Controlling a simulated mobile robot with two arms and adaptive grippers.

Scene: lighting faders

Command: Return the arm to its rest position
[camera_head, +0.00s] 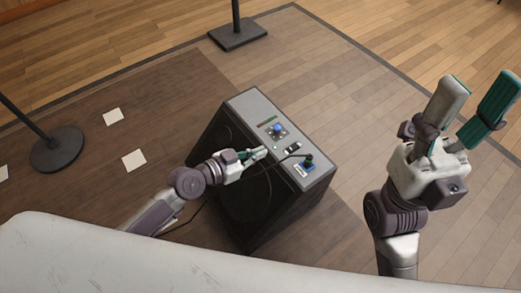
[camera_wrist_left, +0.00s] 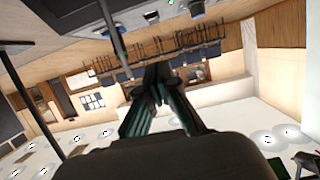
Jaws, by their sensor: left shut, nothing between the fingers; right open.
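My left gripper (camera_head: 258,153) is shut and empty. In the head view it is beside the upper edge of a black box (camera_head: 236,180) with a grey control panel (camera_head: 262,105) on top. In the left wrist view its fingertips (camera_wrist_left: 155,75) meet in the middle of the picture, with the panel edge above them. My right gripper (camera_head: 478,145) is open and empty, raised with its fingers spread at the right of the head view. It is apart from the box.
The panel carries a blue knob (camera_head: 277,127), a dark slider (camera_head: 293,148) and a dark plug (camera_head: 308,160) with a cable. Black post bases stand at the left (camera_head: 57,150) and back (camera_head: 238,35). White papers (camera_head: 134,159) lie on the wooden floor. The floor right of the box is clear.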

